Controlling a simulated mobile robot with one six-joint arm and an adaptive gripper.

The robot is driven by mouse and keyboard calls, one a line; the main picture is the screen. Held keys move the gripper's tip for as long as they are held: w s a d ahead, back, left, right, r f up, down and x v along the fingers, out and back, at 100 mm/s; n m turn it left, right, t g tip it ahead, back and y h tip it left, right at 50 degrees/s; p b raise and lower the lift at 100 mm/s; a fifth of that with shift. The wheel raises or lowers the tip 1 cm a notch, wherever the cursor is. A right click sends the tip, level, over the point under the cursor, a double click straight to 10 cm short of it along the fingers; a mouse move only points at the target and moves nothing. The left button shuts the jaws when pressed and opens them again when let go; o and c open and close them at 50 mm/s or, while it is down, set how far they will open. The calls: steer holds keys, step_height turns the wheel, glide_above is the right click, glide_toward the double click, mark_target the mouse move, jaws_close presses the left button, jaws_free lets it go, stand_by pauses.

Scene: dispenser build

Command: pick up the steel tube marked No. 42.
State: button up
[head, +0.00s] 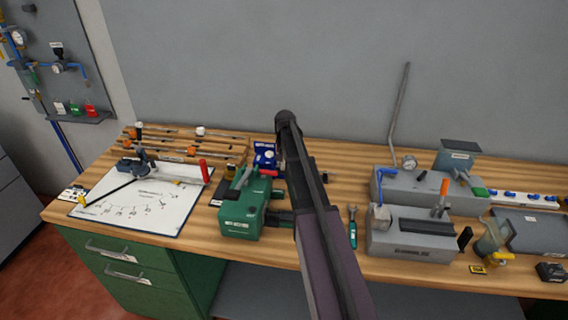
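No number can be read on any tube, so I cannot tell which one is No. 42. My arm rises through the middle of the head view and hides part of the bench. I cannot make out my gripper.
A green machine (240,213) stands left of my arm, beside a white sheet (135,205) with tools on it. A strip of bare wood runs along the front edge.

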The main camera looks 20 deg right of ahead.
jaws_close()
steer(key=shift+d, duration=0.1)
steer(key=shift+s+d, duration=0.65)
steer(key=shift+d, duration=0.3)
steer(key=shift+s+d, duration=0.65)
steer(key=shift+d, duration=0.25)
steer(key=o, duration=0.8)
jaws_free()
steer(key=shift+r, duration=0.1)
